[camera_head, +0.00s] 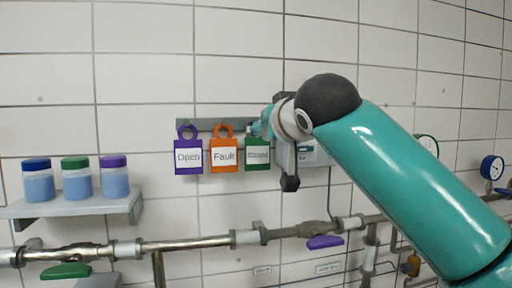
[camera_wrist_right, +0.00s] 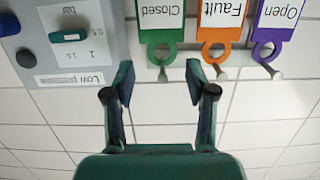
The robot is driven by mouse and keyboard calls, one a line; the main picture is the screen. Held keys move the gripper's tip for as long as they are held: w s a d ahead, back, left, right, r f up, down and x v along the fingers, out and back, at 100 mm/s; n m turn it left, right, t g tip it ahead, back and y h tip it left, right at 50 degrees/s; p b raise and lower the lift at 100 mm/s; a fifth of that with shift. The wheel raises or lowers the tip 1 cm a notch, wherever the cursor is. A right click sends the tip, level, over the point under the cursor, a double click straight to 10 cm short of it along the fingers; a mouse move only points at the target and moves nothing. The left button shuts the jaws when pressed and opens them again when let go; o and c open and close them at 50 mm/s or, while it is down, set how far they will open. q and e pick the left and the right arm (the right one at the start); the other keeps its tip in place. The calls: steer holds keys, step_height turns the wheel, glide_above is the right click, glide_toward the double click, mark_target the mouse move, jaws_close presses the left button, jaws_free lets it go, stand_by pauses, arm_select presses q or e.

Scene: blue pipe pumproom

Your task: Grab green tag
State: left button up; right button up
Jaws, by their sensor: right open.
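The green tag (camera_head: 257,158) hangs from a wall rail at the right end of a row of tags. In the right wrist view, which is upside down, the green tag (camera_wrist_right: 162,18) reads "Closed" and its ring hangs on a peg. My right gripper (camera_wrist_right: 158,72) is open and empty, with its fingertips to either side of the ring's line and no visible contact. In the head view my right gripper (camera_head: 262,126) is at the tag's top, hiding its ring. My left gripper is not in view.
An orange "Fault" tag (camera_head: 223,156) and a purple "Open" tag (camera_head: 188,157) hang to the left. A grey gauge box (camera_wrist_right: 75,45) labelled "Low pressure" is close beside the green tag. A shelf (camera_head: 120,207) with jars and a pipe (camera_head: 190,243) lie lower.

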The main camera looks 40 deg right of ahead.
mark_target(258, 144)
steer(key=p+x, duration=0.1)
steer(key=x, duration=0.2)
steer(key=p+x, duration=0.1)
steer(key=x, duration=0.1)
steer(key=shift+w+r+p, duration=0.3)
steer(key=shift+w+p, duration=0.05)
steer(key=c, duration=0.7)
